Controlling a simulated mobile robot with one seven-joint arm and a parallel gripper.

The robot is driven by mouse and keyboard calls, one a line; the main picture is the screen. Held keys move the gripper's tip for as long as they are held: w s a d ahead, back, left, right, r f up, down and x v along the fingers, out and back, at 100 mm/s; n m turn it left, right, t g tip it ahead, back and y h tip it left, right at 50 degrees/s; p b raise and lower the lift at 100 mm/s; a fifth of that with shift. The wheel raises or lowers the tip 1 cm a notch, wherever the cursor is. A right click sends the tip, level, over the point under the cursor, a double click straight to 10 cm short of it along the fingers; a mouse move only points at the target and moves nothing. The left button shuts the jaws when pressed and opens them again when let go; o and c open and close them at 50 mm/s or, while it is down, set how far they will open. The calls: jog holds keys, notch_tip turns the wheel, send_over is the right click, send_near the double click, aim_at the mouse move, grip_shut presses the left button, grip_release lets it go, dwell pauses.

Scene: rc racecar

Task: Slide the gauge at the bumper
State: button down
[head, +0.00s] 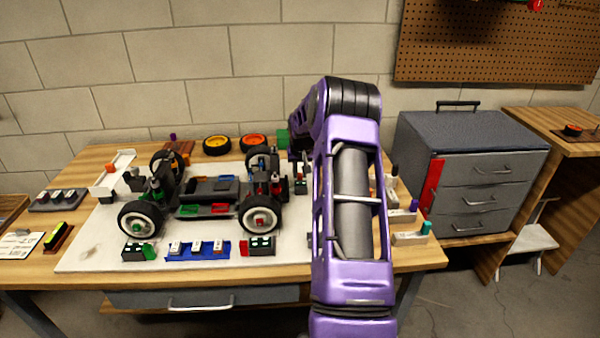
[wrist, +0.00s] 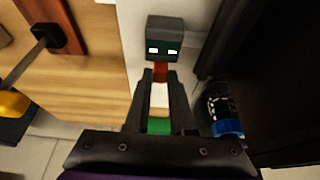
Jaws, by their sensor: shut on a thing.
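My gripper (wrist: 161,76) is shut on a banded gauge (wrist: 159,97) with red, white and green parts, seen between the fingers in the wrist view. A dark grey block (wrist: 164,39) with two pale lit windows is at the red end; I cannot tell whether it is one piece with the gauge. The racecar (head: 208,190) stands on the white board in the head view, its front end to the right. A dark tyre and a blue part (wrist: 228,127) show right of the fingers. In the head view my purple arm hides the gripper, and the bumper is not clear.
A white board (head: 85,255) covers much of the wooden table. A blue tray (head: 198,250) with white pieces lies before the car. Spare wheels (head: 217,145) lie behind it. A grey drawer cabinet (head: 470,170) stands to the right. White blocks (head: 410,238) sit right of my arm.

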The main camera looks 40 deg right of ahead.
jog(key=shift+w+a, duration=0.35)
jog(key=shift+a, duration=0.3)
jog(key=c, duration=0.8)
grip_release()
jog(key=shift+a, duration=0.1)
jog(key=shift+o, duration=0.2)
